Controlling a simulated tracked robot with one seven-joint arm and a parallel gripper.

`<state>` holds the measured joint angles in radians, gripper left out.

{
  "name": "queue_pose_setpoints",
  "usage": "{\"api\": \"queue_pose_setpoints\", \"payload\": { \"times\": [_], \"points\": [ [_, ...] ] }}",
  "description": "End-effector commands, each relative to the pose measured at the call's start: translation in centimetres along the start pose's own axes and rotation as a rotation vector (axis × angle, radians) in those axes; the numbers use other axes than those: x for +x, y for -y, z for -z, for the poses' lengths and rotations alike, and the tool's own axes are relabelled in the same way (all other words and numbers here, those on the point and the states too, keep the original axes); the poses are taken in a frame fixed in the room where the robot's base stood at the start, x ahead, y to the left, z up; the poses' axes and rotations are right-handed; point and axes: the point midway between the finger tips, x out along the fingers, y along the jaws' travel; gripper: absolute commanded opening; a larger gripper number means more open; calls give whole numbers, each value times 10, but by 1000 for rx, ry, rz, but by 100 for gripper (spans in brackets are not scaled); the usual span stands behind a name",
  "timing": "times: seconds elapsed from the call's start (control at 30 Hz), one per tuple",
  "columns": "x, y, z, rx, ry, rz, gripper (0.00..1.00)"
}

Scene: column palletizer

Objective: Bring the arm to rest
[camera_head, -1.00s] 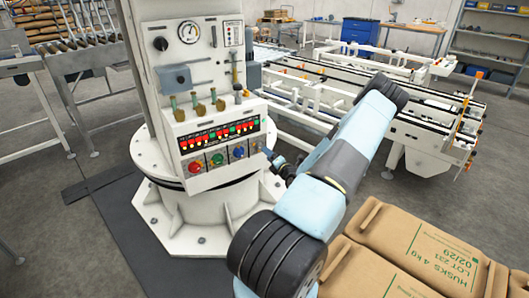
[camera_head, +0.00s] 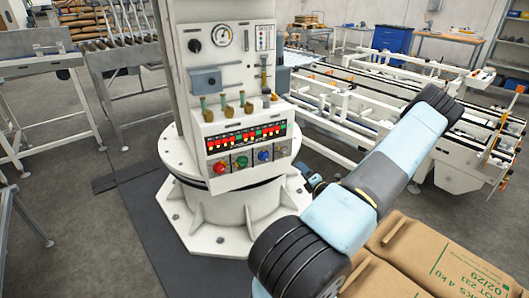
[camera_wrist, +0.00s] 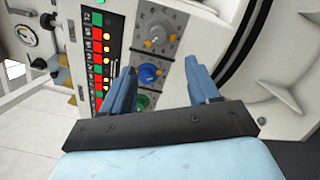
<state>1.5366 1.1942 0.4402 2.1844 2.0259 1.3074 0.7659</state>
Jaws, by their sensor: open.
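My gripper (camera_wrist: 164,82) is open in the wrist view, with its two blue fingers apart and nothing between them held. It faces the control panel (camera_head: 247,143) on the white column. I cannot tell whether the fingers touch the panel. In the head view my arm reaches from the bottom centre up to the right and bends back; the gripper itself is mostly hidden behind it.
Brown sacks (camera_head: 443,258) lie at lower right, close to my arm. A white conveyor frame (camera_head: 420,110) stands behind at right, and roller conveyors (camera_head: 125,57) at upper left. A red knob (camera_head: 219,167) and several small levers (camera_head: 226,109) are on the column. Floor at left is mostly clear.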

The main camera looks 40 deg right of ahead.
Motion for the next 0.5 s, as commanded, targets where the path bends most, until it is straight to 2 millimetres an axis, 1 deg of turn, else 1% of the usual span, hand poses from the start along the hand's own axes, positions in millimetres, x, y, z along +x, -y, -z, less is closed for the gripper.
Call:
{"api": "queue_pose_setpoints", "payload": {
  "times": [0.17, 0.27, 0.37, 0.47, 0.5],
  "points": [
    [0, 0, 0, 0, 0, 0, 60],
    [3, -5, 1, -14, -15, -9, 60],
    [10, -22, 6, -65, -66, -38, 60],
    [22, -52, 17, -154, -156, -91, 60],
    [27, -66, 22, -198, -199, -117, 60]
  ]
}}
